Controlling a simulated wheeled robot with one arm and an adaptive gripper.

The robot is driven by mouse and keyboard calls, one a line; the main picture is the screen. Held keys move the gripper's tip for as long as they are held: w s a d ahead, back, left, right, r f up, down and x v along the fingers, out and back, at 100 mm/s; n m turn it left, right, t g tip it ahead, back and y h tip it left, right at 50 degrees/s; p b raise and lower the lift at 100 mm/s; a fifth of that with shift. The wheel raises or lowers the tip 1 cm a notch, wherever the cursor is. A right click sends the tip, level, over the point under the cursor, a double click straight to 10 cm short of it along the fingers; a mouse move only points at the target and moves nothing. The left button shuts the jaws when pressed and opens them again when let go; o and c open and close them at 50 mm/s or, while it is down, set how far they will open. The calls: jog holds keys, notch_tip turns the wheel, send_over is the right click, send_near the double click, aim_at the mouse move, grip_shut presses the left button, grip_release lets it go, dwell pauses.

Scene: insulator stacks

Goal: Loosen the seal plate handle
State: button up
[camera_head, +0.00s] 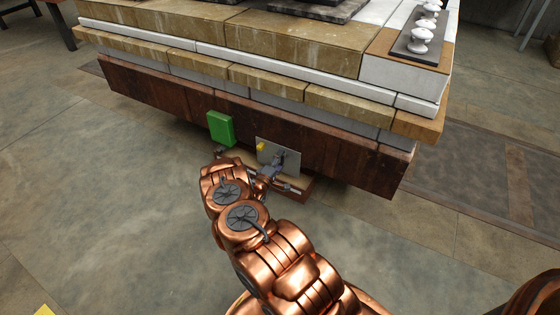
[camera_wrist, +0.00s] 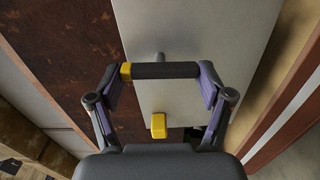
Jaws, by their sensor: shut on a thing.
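The seal plate (camera_head: 268,150) is a pale grey panel on the side of the dark red-brown beam. In the wrist view the plate (camera_wrist: 230,30) fills the middle and right. Its handle (camera_wrist: 170,71) is a dark bar with a yellow band at its left end, lying across the picture, with a grey stub behind it. My gripper (camera_wrist: 161,70) has a finger at each end of the bar and is shut on it lengthwise. In the head view my gripper (camera_head: 279,160) is in front of the plate and hides the handle.
A yellow block (camera_wrist: 158,125) is on the plate below the handle. A green box (camera_head: 220,128) is on the beam (camera_head: 160,98), left of the plate. A brown ledge (camera_head: 300,190) juts out below the plate. White insulators (camera_head: 421,38) stand on top of the stack.

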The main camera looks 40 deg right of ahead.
jog(key=shift+n, duration=0.6)
jog(key=o, duration=1.1)
jog(key=shift+a, duration=0.1)
jog(key=v, duration=1.1)
jog(key=shift+s+a, duration=0.15)
jog(key=shift+a, duration=0.25)
